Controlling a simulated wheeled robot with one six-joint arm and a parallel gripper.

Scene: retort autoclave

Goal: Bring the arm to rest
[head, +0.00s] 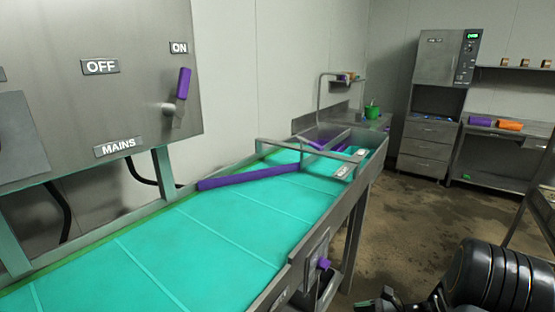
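My arm shows as a black rounded link at the lower right. What looks like my gripper (386,300) is at the bottom edge, low and to the right of the conveyor, partly cut off by the frame. It is too small and dark to tell whether its fingers are open or shut, and I see nothing clearly held in it.
A teal conveyor (215,235) with a purple diverter bar (248,177) fills the left and middle. A mains box (95,75) stands behind it, its purple lever (183,83) up near ON. An autoclave cabinet (440,60) is far right. Open floor (420,215) lies between.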

